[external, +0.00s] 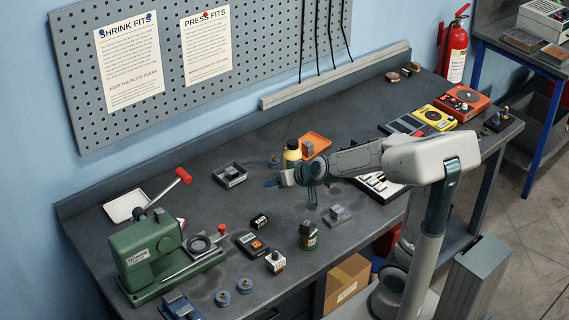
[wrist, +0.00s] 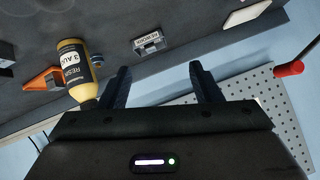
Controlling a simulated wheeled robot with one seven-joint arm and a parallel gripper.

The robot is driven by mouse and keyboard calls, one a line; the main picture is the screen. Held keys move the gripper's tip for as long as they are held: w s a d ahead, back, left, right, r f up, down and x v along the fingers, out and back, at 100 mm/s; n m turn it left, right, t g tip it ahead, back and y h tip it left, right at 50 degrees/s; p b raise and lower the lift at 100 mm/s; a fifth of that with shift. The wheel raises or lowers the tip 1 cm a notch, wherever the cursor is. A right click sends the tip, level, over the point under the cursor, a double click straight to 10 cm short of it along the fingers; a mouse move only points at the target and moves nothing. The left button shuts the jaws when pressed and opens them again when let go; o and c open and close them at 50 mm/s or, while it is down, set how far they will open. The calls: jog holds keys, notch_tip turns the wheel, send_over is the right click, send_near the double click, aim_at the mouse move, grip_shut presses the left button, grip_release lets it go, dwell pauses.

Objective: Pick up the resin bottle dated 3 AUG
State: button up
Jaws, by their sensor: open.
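The resin bottle (external: 292,153) is yellow with a dark label and stands toward the back of the bench, beside an orange tray. In the wrist view the bottle (wrist: 72,62) shows its label reading "RESIN" and "3 AUG", to the left of my fingers. My gripper (external: 272,182) is above the bench, in front of the bottle in the external view. In the wrist view my gripper (wrist: 159,78) has its two dark fingers spread apart with nothing between them. The bottle's lower part is partly hidden in the external view.
A green press (external: 147,250) with a red-knobbed lever stands at the left. A dark green bottle (external: 307,238) and a white-labelled bottle (external: 275,263) stand near the front edge. A pegboard (external: 180,105) rises behind the bench.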

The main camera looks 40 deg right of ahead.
aim_at(292, 147)
jog(key=w+d+f+m+t+h+b, duration=0.1)
jog(key=w+d+f+m+t+h, duration=0.2)
jog(key=w+h, duration=0.4)
jog(key=w+d+m+h, duration=0.1)
jog(key=w+d+h, duration=0.1)
jog(key=d+h, duration=0.1)
jog(key=w+d+m+g+h, duration=0.1)
jog(key=w+d+m+h, duration=0.1)
jog(key=d, duration=0.4)
jog(key=w+d+m+h, duration=0.1)
jog(key=w+d+h, duration=0.2)
jog(key=d, duration=0.2)
jog(key=shift+w+r+m+h, duration=0.15)
jog(key=shift+w+m+h, duration=0.05)
jog(key=shift+m+h, duration=0.1)
jog(key=shift+r, duration=0.1)
grip_shut()
